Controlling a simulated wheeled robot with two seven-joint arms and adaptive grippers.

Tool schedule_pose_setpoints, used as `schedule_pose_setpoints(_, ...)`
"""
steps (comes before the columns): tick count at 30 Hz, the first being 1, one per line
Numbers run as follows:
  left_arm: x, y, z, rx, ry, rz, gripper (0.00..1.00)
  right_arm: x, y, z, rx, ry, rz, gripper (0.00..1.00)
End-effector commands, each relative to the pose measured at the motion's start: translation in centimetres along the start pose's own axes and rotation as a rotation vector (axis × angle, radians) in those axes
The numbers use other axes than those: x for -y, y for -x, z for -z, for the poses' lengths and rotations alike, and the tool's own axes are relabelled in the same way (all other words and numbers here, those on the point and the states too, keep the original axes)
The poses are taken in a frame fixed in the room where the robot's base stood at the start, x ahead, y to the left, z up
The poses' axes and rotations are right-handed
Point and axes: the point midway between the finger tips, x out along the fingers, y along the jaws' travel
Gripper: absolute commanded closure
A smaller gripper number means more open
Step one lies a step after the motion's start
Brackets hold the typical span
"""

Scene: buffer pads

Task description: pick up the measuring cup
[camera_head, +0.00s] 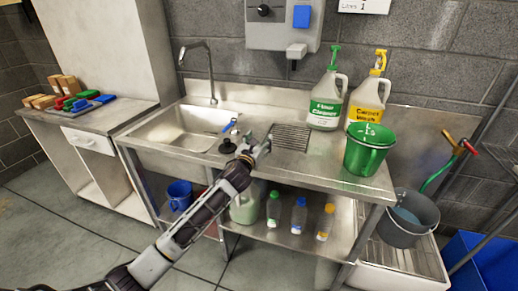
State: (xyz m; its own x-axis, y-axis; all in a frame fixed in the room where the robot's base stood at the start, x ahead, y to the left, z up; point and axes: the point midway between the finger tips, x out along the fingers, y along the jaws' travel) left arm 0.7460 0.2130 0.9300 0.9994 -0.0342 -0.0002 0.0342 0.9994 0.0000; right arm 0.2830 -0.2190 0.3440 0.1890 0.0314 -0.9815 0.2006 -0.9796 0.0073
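No held object can be made out. My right gripper is not in view.
The sink (190,124) is left of my gripper, with a black item (227,147) near its edge. A Floor Cleaner jug (326,104) and a Carpet Wash jug (368,98) stand behind the green vessel. A grey bucket (408,222) is at right.

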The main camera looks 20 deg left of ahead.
Motion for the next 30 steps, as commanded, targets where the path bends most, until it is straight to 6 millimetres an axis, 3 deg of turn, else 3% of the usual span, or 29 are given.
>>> schedule_pose_setpoints(3, 0.0, 0.0, 0.0, 0.000, 0.000, 0.000, 0.60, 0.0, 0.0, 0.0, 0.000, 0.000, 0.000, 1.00)
schedule_pose_setpoints(17, 0.0, 0.0, -0.6, 0.001, -0.001, 0.001, 0.60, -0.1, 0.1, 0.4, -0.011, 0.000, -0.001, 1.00)
schedule_pose_setpoints(22, -0.1, 0.0, -1.7, 0.001, -0.002, -0.001, 0.60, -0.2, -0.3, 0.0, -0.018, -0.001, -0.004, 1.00)
schedule_pose_setpoints(30, 0.0, 0.0, -4.7, 0.004, -0.002, 0.000, 0.60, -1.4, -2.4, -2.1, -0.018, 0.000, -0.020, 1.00)
